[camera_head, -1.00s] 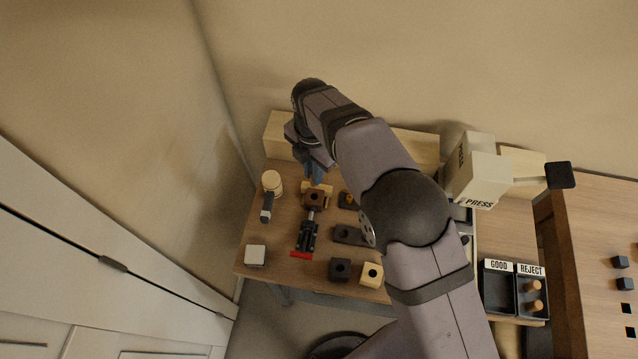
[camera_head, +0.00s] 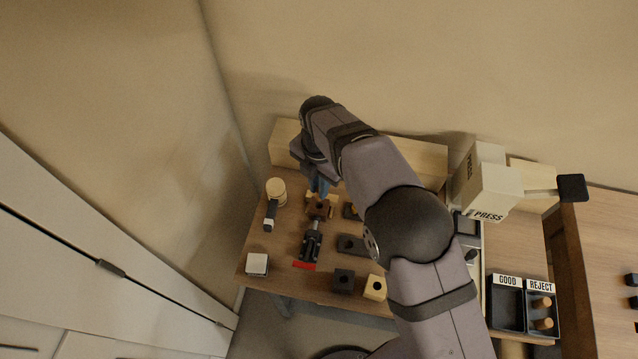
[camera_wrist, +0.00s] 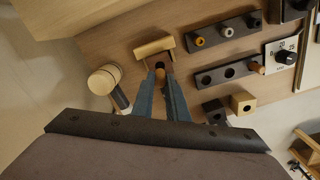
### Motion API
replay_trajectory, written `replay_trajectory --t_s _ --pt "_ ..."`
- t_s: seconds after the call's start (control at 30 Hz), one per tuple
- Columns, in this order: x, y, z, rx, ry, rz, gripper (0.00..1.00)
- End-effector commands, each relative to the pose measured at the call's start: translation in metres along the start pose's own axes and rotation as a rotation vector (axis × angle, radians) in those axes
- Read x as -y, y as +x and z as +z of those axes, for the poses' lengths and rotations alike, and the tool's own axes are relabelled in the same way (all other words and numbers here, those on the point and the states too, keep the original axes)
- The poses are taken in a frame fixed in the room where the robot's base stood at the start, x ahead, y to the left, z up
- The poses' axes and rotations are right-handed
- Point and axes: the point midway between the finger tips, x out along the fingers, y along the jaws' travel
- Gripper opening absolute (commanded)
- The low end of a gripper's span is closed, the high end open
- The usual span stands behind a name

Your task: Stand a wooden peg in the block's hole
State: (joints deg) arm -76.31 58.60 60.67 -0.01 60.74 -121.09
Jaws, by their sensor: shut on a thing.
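My gripper (camera_head: 319,190) is over the back left of the bench, its blue fingers pointing down at the brown block (camera_head: 320,209). In the wrist view, the fingertips (camera_wrist: 160,77) are shut on a wooden peg (camera_wrist: 160,74), of which only a small orange-brown part shows between them. The block has a dark hole in its top and sits against a pale wooden stop (camera_wrist: 153,46). The peg's lower end is hidden, so I cannot tell whether it is in the hole or just above it.
A clamp with a red handle (camera_head: 304,266) lies in front of the block. A mallet (camera_head: 276,190) is at left, a white cube (camera_head: 257,264) at front left. Dark hole plates (camera_head: 352,245) are at right. The press (camera_head: 487,185) and the REJECT tray (camera_head: 541,325) with two pegs are farther right.

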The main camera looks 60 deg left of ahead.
Motion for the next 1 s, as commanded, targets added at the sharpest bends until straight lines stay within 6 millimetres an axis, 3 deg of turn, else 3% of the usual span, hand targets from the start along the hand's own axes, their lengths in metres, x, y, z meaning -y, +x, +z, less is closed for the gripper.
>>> replay_trajectory --t_s 0.1,0.4,1.0 --pt "0.000 0.014 0.000 -0.001 0.000 -0.001 0.00" --pt "0.000 0.030 0.000 0.000 0.000 -0.001 0.00" --pt "0.000 0.033 0.000 0.000 0.000 0.000 0.00"
